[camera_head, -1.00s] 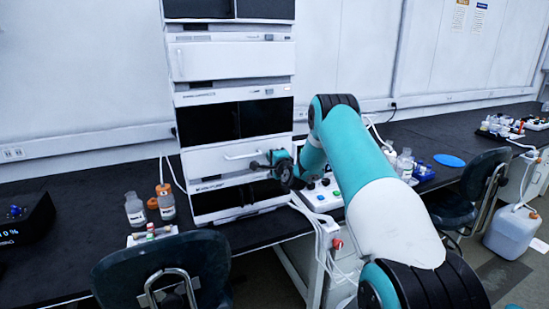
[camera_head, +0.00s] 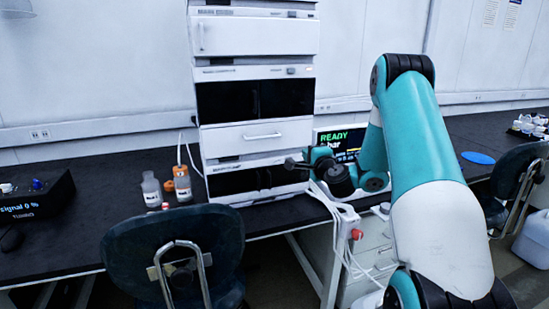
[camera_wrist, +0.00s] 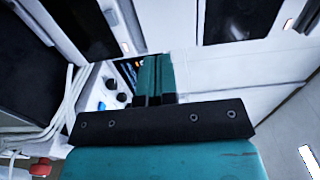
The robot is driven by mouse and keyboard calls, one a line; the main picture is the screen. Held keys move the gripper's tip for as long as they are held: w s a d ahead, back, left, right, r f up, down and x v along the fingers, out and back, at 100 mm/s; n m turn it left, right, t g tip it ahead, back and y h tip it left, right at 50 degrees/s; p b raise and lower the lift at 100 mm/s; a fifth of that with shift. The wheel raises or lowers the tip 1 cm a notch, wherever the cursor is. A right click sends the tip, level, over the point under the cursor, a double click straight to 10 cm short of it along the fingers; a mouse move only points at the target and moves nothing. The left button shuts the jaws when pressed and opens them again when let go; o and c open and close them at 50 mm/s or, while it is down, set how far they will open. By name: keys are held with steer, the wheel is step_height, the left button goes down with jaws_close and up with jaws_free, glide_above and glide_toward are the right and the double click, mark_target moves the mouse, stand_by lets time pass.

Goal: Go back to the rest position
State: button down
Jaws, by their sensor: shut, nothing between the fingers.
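My gripper (camera_head: 290,163) is at the end of my bent teal and white arm, in front of the lower right part of the instrument stack (camera_head: 255,80). Its tip points left and overlaps the stack's lower dark-fronted module in the picture; I cannot tell the gap. It holds nothing. In the wrist view the shut teal fingers (camera_wrist: 155,77) lie together beyond a black bracket.
A screen (camera_head: 340,140) reading READY is partly behind my arm. Bottles (camera_head: 151,188) stand left of the stack on the black bench. A dark chair (camera_head: 173,250) is in front, another (camera_head: 520,175) at the right. White tubing (camera_head: 335,210) hangs by the bench edge.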

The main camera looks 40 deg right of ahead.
steer(key=s+a+r+n+g+y, duration=0.1)
steer(key=a+r+n+g+y, duration=0.25)
steer(key=a+n+y, duration=0.85)
steer(key=a+r+n+g+y, duration=0.1)
steer(key=a+r+n+g, duration=0.2)
steer(key=a, duration=1.6)
steer(key=s+a+r+n+g+y+p, duration=0.1)
steer(key=s+a+r+n+g, duration=0.1)
steer(key=s+a+n+g, duration=0.55)
steer(key=s+a+n+g+h, duration=0.1)
steer(key=s+a+n, duration=0.1)
steer(key=s, duration=0.9)
steer(key=s+a+n+g+h, duration=0.2)
steer(key=s+a+n, duration=0.1)
steer(key=s, duration=0.8)
steer(key=shift+s+f+n+h+p, duration=0.2)
steer(key=shift+n+h+p, duration=0.1)
steer(key=shift+n, duration=0.45)
